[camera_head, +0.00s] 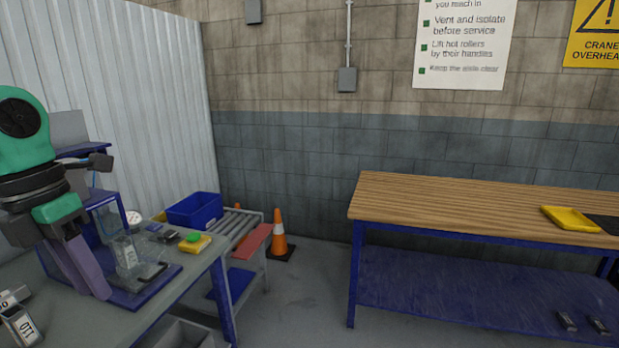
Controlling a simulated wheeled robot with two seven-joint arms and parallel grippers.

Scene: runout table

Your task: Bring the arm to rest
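My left arm comes in from the left edge, with a teal and black wrist. My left gripper (88,282) points down over the grey table (192,288), at the near side of a blue-framed fixture (109,213). Its purple-grey fingers look close together from this angle, and whether there is a gap between them cannot be made out. I see nothing clearly held between them. My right gripper is not in view.
On the table are a yellow block with a green button (194,241) and labelled metal pieces (18,325). Behind are a blue bin (195,210), a roller rack (237,226) and an orange cone (279,232). A wooden bench (450,203) with a yellow tray (570,218) stands right. Floor between is clear.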

